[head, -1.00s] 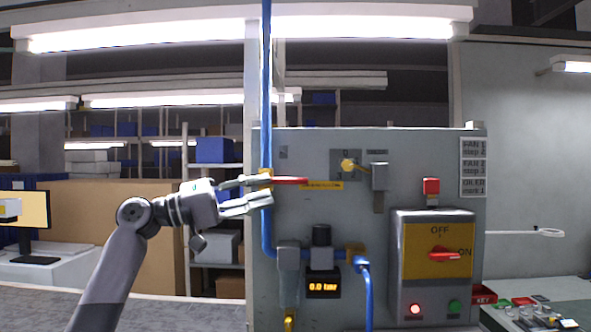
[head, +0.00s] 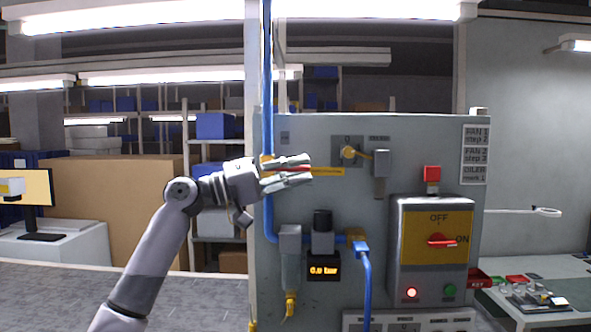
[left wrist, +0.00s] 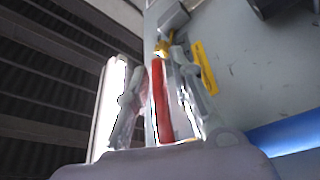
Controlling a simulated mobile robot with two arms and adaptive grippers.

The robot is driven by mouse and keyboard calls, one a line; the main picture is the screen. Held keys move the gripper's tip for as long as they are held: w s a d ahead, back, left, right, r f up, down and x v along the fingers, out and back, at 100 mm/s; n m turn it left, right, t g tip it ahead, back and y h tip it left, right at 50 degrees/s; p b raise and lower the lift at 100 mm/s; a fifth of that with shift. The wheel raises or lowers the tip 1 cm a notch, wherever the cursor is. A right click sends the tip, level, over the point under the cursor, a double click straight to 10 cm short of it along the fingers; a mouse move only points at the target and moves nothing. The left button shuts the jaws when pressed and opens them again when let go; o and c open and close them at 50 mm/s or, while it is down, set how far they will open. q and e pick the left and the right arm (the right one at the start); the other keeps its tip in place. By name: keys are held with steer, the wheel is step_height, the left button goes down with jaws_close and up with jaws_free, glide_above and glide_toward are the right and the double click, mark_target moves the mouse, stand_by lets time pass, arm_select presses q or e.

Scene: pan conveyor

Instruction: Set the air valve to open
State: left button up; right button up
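The air valve's red handle (head: 292,169) lies level, pointing right from the yellow valve body (head: 266,161) on the blue vertical pipe (head: 269,215). My left gripper (head: 308,168) is at the handle, its fingers above and below it in the head view. In the left wrist view the red handle (left wrist: 160,100) lies between the two spread fingers (left wrist: 157,82), with a gap on each side. The fingers hide part of the handle and valve body in the head view. My right gripper is not in view.
The grey panel (head: 300,135) carries a small display (head: 323,270) that seems to read 0.0 bar, a yellow knob (head: 348,152) and an OFF/ON switch box (head: 437,240). A blue hose (head: 367,290) hangs below. Shelves stand behind on the left.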

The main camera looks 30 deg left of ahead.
arm_select(q)
jaws_close()
stand_by(0.5)
steer(key=shift+d, duration=0.1)
